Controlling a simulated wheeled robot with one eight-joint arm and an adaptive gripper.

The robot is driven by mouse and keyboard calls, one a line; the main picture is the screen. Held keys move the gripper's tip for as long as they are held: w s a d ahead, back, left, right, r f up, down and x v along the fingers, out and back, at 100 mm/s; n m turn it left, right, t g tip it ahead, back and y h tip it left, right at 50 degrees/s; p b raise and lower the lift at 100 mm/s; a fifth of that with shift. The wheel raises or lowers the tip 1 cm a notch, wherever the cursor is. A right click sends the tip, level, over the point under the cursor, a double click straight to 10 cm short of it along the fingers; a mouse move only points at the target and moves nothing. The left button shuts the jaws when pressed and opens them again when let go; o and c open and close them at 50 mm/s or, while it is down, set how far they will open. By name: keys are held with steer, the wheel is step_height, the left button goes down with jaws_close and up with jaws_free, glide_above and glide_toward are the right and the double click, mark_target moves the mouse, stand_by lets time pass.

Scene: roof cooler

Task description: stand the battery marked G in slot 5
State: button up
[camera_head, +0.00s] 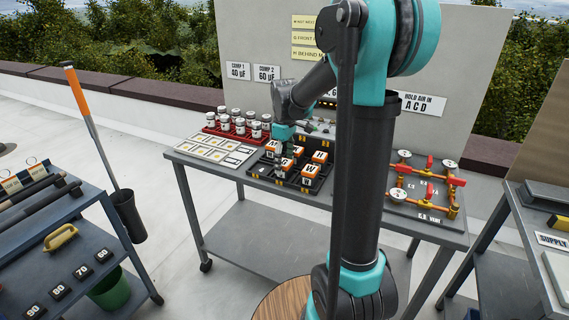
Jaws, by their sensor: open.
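Several batteries, white and orange blocks with black letters on top, stand in a black slotted tray (255,172) on the grey workbench. A block under my gripper (284,150) seems to bear a G (287,163), but the letter is small and partly covered. An H block (320,156) stands to the right, with other lettered blocks around. My gripper points down over the left part of the tray, open. I cannot tell whether its fingers touch a block. Slot numbers are too small to read, so I cannot tell which is slot 5.
Red-valved copper pipes with gauges (428,185) are on the right. A signed panel (450,60) stands behind. Side carts flank the bench.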

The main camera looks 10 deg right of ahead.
mark_target(285, 162)
step_height(285, 162, up, 12)
steer(key=shift+f, duration=0.15)
